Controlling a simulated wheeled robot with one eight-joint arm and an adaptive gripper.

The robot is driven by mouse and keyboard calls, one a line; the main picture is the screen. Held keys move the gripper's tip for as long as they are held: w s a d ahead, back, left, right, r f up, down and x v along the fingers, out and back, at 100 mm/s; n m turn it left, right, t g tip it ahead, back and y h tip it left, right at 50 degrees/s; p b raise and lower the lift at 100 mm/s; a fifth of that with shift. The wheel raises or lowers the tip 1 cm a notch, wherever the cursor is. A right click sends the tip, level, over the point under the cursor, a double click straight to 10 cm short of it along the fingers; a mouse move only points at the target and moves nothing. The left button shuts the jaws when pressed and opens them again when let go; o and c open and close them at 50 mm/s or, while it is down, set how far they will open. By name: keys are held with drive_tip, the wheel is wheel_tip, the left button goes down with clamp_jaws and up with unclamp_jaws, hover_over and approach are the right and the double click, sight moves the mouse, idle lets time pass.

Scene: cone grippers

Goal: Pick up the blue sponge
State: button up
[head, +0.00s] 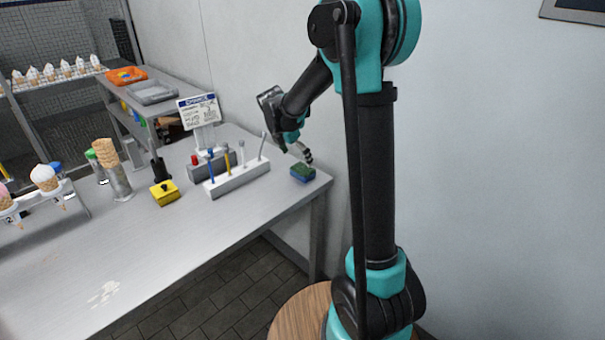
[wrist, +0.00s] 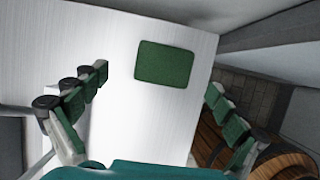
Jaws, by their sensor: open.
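The sponge (head: 302,173) lies flat near the right corner of the grey counter (head: 150,245). It has a green top and a blue lower layer. In the wrist view only its green top (wrist: 165,63) shows, ahead of and between the spread fingers. My gripper (head: 301,153) is just above and beside the sponge in the head view. In the wrist view my gripper (wrist: 160,105) is open, with one finger at the left and one at the right, and nothing between the fingertips. It looks apart from the sponge.
A white holder (head: 238,178) with upright tools stands left of the sponge. A yellow block (head: 165,193) and a sign (head: 199,108) stand farther left and behind. The counter's right edge and the wall (head: 270,60) are close to the sponge. The counter's front is mostly clear.

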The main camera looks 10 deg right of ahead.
sight(302, 169)
drive_tip(key=shift+s+x, duration=0.15)
drive_tip(key=shift+x, duration=0.85)
drive_tip(key=shift+s+x, duration=0.2)
drive_tip(key=shift+x, duration=0.8)
drive_tip(key=shift+s+x, duration=0.15)
drive_tip(key=shift+x, duration=0.85)
drive_tip(key=shift+a+f, duration=0.1)
drive_tip(key=shift+f, duration=0.1)
drive_tip(key=c, duration=0.9)
drive_tip(key=shift+o, duration=0.2)
drive_tip(key=shift+r, duration=0.15)
wheel_tip(302, 169, up, 20)
